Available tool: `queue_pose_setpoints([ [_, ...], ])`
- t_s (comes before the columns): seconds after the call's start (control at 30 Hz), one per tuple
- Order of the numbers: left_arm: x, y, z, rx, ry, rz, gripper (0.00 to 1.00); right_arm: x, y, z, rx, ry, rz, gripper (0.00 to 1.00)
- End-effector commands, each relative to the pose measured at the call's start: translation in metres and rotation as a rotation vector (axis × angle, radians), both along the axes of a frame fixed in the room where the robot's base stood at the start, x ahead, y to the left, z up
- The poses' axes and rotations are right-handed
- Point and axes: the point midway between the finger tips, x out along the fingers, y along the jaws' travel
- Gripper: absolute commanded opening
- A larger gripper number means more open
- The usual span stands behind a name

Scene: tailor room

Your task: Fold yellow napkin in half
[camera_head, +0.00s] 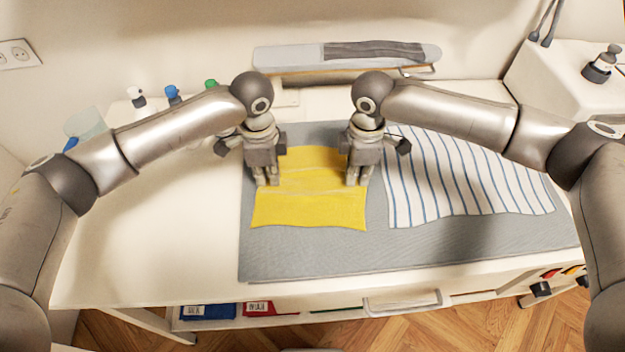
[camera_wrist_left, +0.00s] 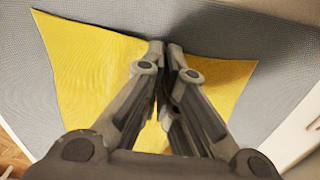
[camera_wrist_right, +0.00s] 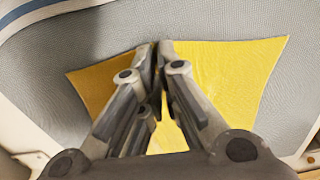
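The yellow napkin (camera_head: 310,208) lies on the grey mat, its front part flat and light creases running across it between my grippers. My left gripper (camera_head: 267,183) is at the napkin's left edge, about halfway along. My right gripper (camera_head: 356,183) is at the right edge, level with the left one. In the left wrist view the fingertips (camera_wrist_left: 165,46) meet at the edge of the napkin (camera_wrist_left: 90,70). In the right wrist view the fingertips (camera_wrist_right: 156,46) also meet at the edge of the napkin (camera_wrist_right: 235,80). Both appear to pinch the cloth; the exact contact is hidden by the fingers.
A striped cloth (camera_head: 465,180) lies on the grey mat (camera_head: 300,258) to the right. An ironing board-like item (camera_head: 290,57) stands at the back wall. Bottles (camera_head: 172,96) stand at the back left. The white table (camera_head: 150,230) is clear on the left.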

Motion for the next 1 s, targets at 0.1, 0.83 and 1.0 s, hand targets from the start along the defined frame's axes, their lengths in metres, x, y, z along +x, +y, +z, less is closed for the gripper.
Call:
queue_pose_setpoints([
  [0.1, -0.001, 0.001, -0.001, 0.003, 0.003, 0.001, 0.0, -0.001, -0.001, -0.002, -0.003, 0.003, -0.001, 0.0],
  [0.83, 0.0, 0.001, 0.025, 0.003, 0.001, 0.001, 0.0, 0.0, -0.001, 0.024, -0.004, 0.002, -0.002, 0.0],
  [1.0, 0.0, 0.001, 0.038, 0.002, 0.001, 0.001, 0.0, 0.0, -0.001, 0.037, -0.003, 0.001, -0.001, 0.0],
])
